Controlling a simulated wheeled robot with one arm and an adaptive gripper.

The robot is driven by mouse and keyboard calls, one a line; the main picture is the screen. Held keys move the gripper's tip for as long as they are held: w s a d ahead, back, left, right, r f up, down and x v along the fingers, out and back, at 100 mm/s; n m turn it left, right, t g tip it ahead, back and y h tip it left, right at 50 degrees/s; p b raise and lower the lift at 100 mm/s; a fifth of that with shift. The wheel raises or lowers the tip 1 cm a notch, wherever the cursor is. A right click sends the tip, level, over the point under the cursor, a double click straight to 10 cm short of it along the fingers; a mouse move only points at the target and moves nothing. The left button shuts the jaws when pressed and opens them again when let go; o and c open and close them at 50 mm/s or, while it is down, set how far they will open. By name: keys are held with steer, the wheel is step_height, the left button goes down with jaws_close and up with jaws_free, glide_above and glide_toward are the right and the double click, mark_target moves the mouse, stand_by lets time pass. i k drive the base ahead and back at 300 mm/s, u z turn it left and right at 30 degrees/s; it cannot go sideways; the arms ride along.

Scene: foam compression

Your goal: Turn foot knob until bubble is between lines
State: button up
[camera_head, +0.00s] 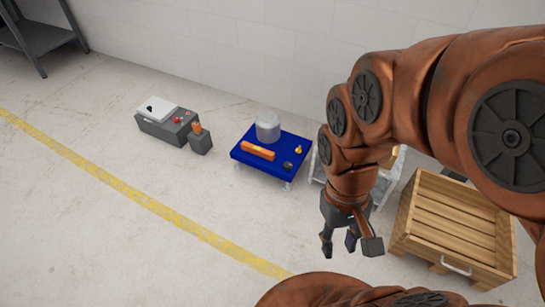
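A blue plate (240,157) stands low on small feet in the middle of the view. An orange spirit level (257,151) lies on it; its bubble and lines are too small to make out. A dark round knob (288,165) sits near the plate's right corner; I cannot tell for sure whether it is the foot knob. A pale foot (287,186) shows under the plate's front right corner. My gripper (350,248) hangs fingers down, to the right of the plate and apart from it. Its fingers are spread and hold nothing.
A grey cylinder (268,127) and a small yellow piece (298,149) stand on the plate. A grey control box (168,122) and a dark block (200,141) are to its left. A wooden crate (455,225) is right of my gripper. The floor in front is clear.

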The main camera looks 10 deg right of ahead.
mark_target(287, 165)
steer(key=k, duration=0.6)
steer(key=u, duration=0.5)
steer(key=i, duration=1.6)
steer(key=z, duration=0.5)
